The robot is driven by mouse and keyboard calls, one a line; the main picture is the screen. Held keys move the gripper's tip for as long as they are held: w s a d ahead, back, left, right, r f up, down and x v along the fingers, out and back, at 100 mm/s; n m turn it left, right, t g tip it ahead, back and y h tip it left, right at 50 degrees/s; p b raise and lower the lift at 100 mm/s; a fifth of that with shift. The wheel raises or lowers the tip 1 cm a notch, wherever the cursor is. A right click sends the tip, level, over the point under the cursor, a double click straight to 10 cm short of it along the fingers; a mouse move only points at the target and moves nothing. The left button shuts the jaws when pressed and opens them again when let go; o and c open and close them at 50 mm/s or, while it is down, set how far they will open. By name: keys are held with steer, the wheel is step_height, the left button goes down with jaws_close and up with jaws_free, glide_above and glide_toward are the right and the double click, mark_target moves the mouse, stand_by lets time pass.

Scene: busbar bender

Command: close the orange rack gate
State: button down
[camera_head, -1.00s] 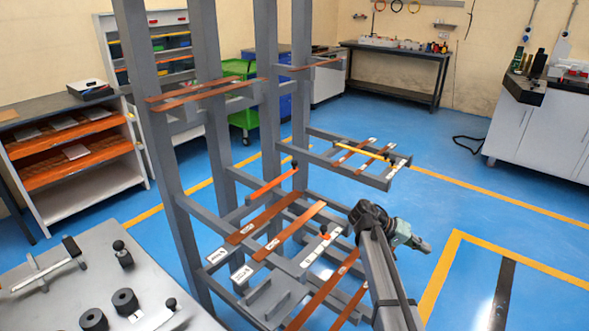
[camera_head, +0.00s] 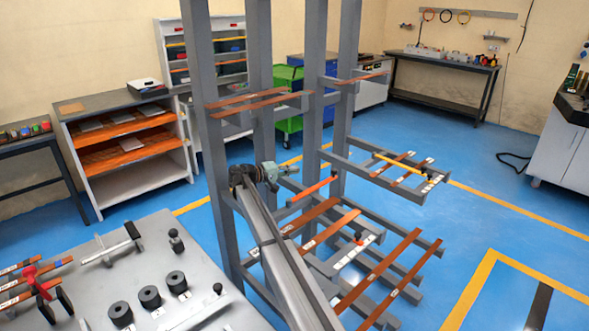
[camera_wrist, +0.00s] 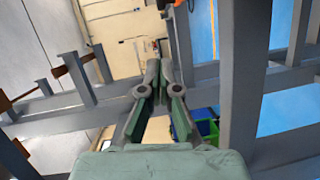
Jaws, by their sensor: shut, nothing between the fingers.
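The orange rack gate (camera_head: 313,190) is a thin orange bar with a black knob at its far right end. In the head view it slants up to the right between the rack's posts, above the lower copper bars. My gripper (camera_head: 292,170) is just above and left of the bar, seemingly apart from it, but the depth between them is hard to tell. My gripper (camera_wrist: 160,66) is shut and empty, its fingers together in the wrist view.
Grey rack posts (camera_head: 259,110) stand close around my gripper. A yellow bar (camera_head: 393,160) with a black knob lies across a rack arm to the right. Copper bars (camera_head: 378,270) lie on the lower arms. A grey bench (camera_head: 110,290) stands at front left.

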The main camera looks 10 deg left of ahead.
steer(key=s+d+p+x, duration=0.1)
steer(key=p+x, duration=0.2)
steer(key=x, duration=0.9)
steer(key=shift+s+d+f, duration=0.15)
steer(key=shift+d+f, duration=0.1)
steer(key=shift+d, duration=0.2)
